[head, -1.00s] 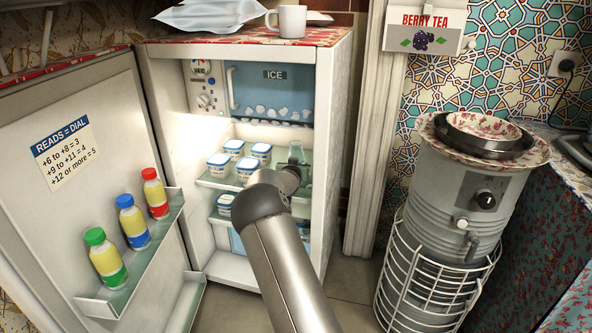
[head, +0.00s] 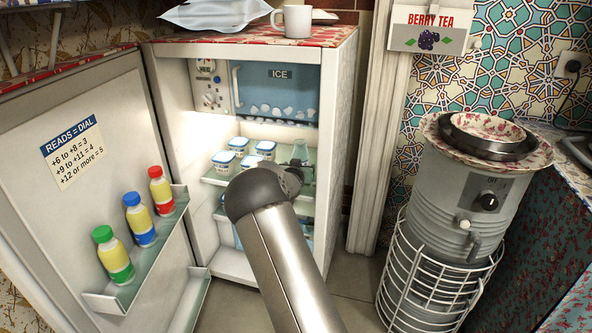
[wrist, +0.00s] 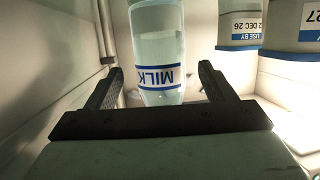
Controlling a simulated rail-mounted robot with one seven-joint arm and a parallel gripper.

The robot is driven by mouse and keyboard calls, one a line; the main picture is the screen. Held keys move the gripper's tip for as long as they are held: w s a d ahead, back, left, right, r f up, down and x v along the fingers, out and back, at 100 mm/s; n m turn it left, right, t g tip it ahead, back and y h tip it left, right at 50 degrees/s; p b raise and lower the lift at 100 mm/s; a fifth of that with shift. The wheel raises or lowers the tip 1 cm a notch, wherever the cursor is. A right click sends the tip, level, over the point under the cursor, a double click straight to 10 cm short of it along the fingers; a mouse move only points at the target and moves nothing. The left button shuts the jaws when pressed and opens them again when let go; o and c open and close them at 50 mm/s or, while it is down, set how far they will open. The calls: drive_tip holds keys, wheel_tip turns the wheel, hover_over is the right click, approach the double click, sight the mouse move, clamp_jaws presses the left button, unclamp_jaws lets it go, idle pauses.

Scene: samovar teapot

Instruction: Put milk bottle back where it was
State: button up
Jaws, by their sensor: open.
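The milk bottle (head: 300,154) is a clear glass bottle standing at the right end of the fridge's upper shelf (head: 214,176). In the wrist view the bottle (wrist: 158,40) shows close up, with a blue-banded MILK label that reads upside down. My gripper (wrist: 160,72) is open, with one dark finger on each side of the bottle's near end. Gaps show between the bottle and both fingers, so it is not gripped. In the head view my arm hides the fingers and the bottle's lower part.
White-and-blue tubs (head: 224,161) stand left of the bottle; they also show at the wrist view's right (wrist: 240,25). The fridge door (head: 75,130) is open, with three coloured-cap bottles (head: 138,220) on its shelf. The fridge's right wall (head: 340,130) is near the bottle.

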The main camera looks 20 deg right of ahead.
drive_tip(key=s+a+r+n+g+y, duration=0.1)
drive_tip(key=s+a+g+y, duration=0.2)
drive_tip(key=s+a, duration=0.55)
drive_tip(key=s+a+n+g+y+p, duration=0.15)
drive_tip(key=s+a, duration=0.25)
drive_tip(key=s, duration=0.9)
drive_tip(key=s+a+r+n+g+y, duration=0.1)
drive_tip(key=s+a+g+y, duration=0.4)
drive_tip(key=s, duration=0.6)
drive_tip(key=s+a+r+n+g+h, duration=0.1)
drive_tip(key=s+a+n+g+h, duration=0.1)
drive_tip(key=s, duration=1.9)
drive_tip(key=shift+a+n+g, duration=0.55)
drive_tip(key=shift+a+g, duration=0.3)
drive_tip(key=shift+a, duration=0.1)
